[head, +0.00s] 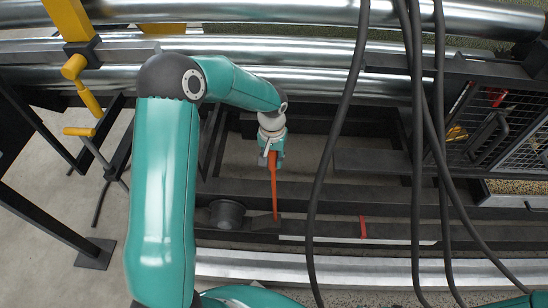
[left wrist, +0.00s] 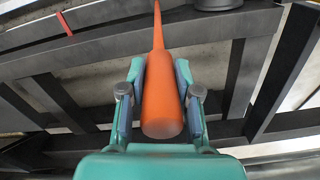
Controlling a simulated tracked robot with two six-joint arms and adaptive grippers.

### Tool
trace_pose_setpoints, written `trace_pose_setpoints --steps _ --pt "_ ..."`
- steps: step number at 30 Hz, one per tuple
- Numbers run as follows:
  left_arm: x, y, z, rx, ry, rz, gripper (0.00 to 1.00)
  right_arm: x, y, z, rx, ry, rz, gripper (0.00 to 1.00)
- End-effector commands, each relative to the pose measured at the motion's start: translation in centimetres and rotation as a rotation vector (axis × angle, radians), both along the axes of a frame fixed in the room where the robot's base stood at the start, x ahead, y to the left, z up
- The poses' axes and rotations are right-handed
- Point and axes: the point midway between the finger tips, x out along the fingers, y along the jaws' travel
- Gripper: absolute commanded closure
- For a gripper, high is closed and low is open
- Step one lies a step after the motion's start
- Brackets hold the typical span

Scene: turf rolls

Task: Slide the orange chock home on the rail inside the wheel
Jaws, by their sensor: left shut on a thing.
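The orange chock (head: 274,190) shows as a long, thin, tapering piece with a thick near end. My left gripper (head: 271,156) is shut on that thick end. In the left wrist view the chock (left wrist: 160,105) lies between the two fingers and its thin end points away. In the head view its far end reaches the dark rail (head: 325,228), just right of the dark wheel (head: 226,213). I cannot tell whether it touches the rail. The wheel also shows, cut off, at the top of the left wrist view (left wrist: 218,4). My right gripper is not in view.
A red mark (head: 363,227) sits on the rail to the right. Black cables (head: 335,140) hang across the middle and right. Shiny steel rollers (head: 250,77) run along the back, and a mesh cage (head: 500,130) stands at right. Dark frame beams surround the gripper.

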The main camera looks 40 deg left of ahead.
Motion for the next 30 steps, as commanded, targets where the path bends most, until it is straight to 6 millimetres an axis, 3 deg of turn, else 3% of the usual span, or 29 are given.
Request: trace_pose_setpoints --steps 18,30 --pt "-2.4 3.7 -0.2 0.006 0.008 0.000 1.00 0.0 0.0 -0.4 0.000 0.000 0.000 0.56" --pt "-3.1 4.5 -0.5 0.004 0.016 -0.002 1.00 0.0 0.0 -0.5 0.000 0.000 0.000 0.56"
